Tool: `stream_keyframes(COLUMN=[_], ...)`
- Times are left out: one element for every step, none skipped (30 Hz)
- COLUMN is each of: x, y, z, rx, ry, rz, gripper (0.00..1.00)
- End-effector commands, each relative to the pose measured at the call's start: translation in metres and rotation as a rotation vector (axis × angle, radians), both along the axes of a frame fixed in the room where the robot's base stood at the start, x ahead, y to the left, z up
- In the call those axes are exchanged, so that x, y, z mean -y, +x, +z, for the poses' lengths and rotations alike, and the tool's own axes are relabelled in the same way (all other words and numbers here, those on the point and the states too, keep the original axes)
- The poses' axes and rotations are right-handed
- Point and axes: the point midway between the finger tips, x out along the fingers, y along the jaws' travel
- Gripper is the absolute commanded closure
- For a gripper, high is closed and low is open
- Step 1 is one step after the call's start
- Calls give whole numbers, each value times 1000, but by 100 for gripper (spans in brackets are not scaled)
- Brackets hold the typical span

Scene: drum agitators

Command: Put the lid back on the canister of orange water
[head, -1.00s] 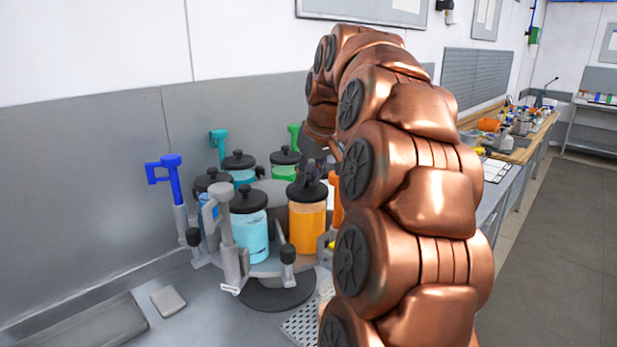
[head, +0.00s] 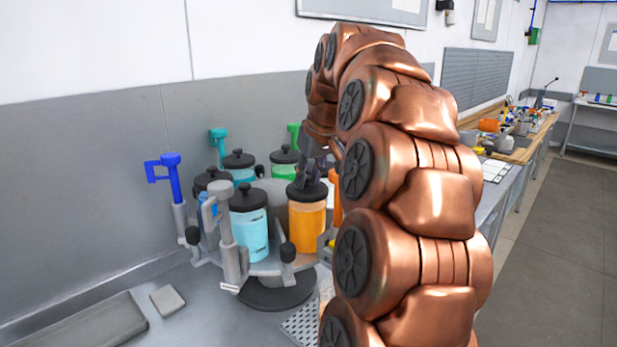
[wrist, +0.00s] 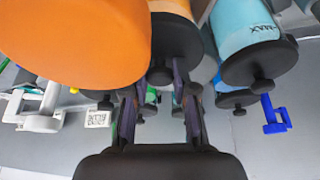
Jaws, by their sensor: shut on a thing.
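The canister of orange water (head: 307,228) stands at the front right of the round carousel, with the black lid (head: 307,191) at its mouth. The lid looks level and down on the rim; a small gap cannot be ruled out. My gripper (head: 312,172) is above the lid, shut on its knob, partly hidden by my arm. In the wrist view, my gripper (wrist: 160,78) reaches to the knob under the dark lid (wrist: 182,38), and the canister (wrist: 172,6) shows just beyond it.
Several lidded canisters surround it on the carousel, including a light blue one (head: 249,230) to the left. Upright handles stand around the rim, among them a blue one (head: 170,172) and an orange one (head: 335,190) close by. A grey tray (head: 90,328) lies front left.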

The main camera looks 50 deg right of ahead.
Motion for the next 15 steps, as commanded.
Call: stream_keyframes(x=[0,0,0,0,0,0,0,0,0,0,0,0,0,0,0], y=[0,0,0,0,0,0,0,0,0,0,0,0,0,0,0], z=[-1,-1,0,0,0,0,0,0,0,0,0,0,0,0,0], rx=[0,0,0,0,0,0,0,0,0,0,0,0,0,0,0], ry=[0,0,0,0,0,0,0,0,0,0,0,0,0,0,0], rz=[0,0,0,0,0,0,0,0,0,0,0,0,0,0,0], gripper=[100,100,100,100,100,100,100,100,100,100,100,100,72,69,65])
